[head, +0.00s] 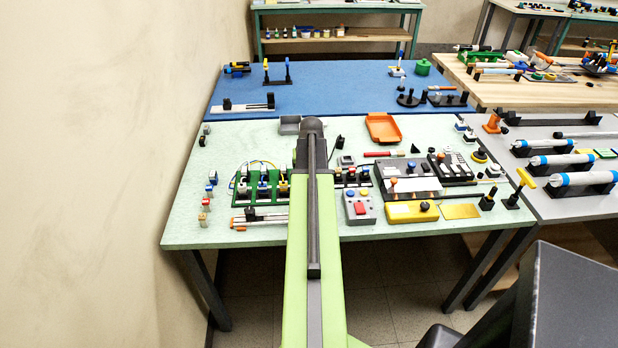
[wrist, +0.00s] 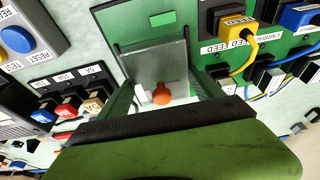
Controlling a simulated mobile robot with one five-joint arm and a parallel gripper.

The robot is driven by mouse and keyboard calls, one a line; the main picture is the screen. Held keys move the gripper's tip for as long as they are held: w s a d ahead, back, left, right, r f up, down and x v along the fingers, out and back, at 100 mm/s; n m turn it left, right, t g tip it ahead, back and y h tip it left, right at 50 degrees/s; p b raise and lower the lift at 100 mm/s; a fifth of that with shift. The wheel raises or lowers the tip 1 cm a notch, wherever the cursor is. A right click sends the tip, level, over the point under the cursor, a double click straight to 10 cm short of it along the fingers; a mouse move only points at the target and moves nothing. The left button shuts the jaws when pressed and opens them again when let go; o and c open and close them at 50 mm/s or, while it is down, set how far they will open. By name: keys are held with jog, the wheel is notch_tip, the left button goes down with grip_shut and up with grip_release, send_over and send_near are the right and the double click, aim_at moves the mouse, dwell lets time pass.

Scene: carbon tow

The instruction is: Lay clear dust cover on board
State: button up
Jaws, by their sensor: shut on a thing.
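My gripper (wrist: 163,88) shows in the wrist view, with its dark fingers reaching up from a green body. It is shut on a see-through greyish panel, which looks like the clear dust cover (wrist: 150,62). A green board (wrist: 148,22) lies under and behind the cover; I cannot tell whether they touch. In the head view the green board (head: 240,196) carries several modules and wires on the pale bench. My arm hides its right part, along with the gripper and cover.
In the wrist view, yellow and blue plugs (wrist: 238,25) with cables crowd the right. A grey control box (wrist: 28,35) and labelled switches (wrist: 70,100) stand left. In the head view, an orange tray (head: 383,128) stands at the back of the bench (head: 215,160).

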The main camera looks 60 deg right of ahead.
jog(key=shift+s+a+f+b, duration=0.1)
jog(key=shift+a+f+b, duration=0.05)
jog(key=shift+f+b, duration=0.25)
jog(key=o, duration=1.4)
jog(key=shift+r, duration=0.2)
jog(key=shift+c, duration=0.2)
jog(key=shift+r+p, duration=0.55)
jog(key=shift+p, duration=0.25)
jog(key=p+v, duration=1.1)
jog(key=shift+r, duration=0.2)
jog(key=shift+f, duration=0.1)
